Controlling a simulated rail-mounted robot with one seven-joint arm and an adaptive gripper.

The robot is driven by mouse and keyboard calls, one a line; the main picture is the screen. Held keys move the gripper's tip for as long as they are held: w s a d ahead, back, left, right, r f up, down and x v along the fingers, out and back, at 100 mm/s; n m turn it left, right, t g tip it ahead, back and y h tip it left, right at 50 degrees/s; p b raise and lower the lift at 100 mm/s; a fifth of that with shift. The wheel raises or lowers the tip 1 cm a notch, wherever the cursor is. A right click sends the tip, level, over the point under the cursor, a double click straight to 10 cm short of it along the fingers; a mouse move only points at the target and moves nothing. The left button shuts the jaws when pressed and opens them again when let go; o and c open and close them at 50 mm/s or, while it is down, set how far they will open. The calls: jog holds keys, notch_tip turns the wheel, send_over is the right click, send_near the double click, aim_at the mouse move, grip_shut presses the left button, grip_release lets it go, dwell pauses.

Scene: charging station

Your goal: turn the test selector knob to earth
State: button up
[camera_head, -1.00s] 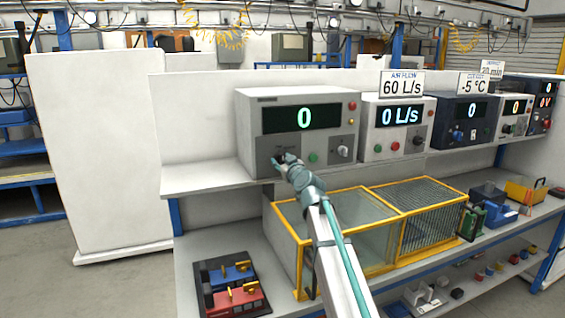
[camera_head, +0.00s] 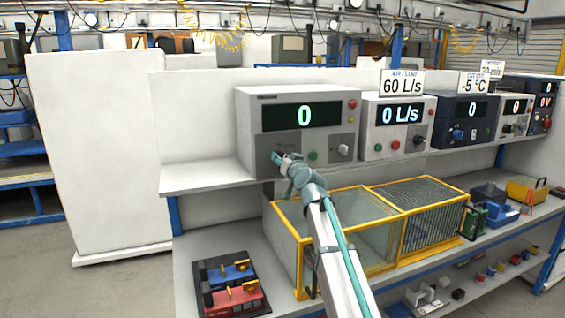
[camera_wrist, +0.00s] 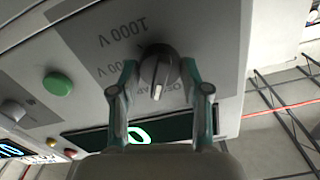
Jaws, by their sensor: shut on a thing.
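The test selector knob (camera_wrist: 159,72) is round and black with a white pointer bar. It sits on the grey lower panel of the large tester (camera_head: 255,104), whose green display reads 0. In the wrist view the pointer aims toward the bottom of the picture. A "1000 V" label stands beside the knob; other lettering is partly hidden by my fingers, and I cannot read an earth label. My gripper (camera_wrist: 158,67) is shut on the knob, one finger on each side. In the head view my gripper (camera_head: 279,158) hides the knob.
A green button (camera_wrist: 57,84) and a silver knob (camera_wrist: 14,110) share the panel. An airflow unit (camera_head: 398,127) stands to the right. A yellow-framed cage (camera_head: 336,197) lies below the shelf, close to my arm. The shelf left of the tester (camera_head: 205,178) is clear.

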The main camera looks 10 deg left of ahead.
jog(key=shift+m, duration=2)
jog(key=o, duration=1.1)
jog(key=shift+o, duration=0.2)
jog(key=shift+s+d, duration=0.1)
jog(key=shift+s, duration=0.05)
jog(key=v, duration=1.1)
jog(key=shift+s, duration=0.35)
jog(key=shift+d, duration=0.15)
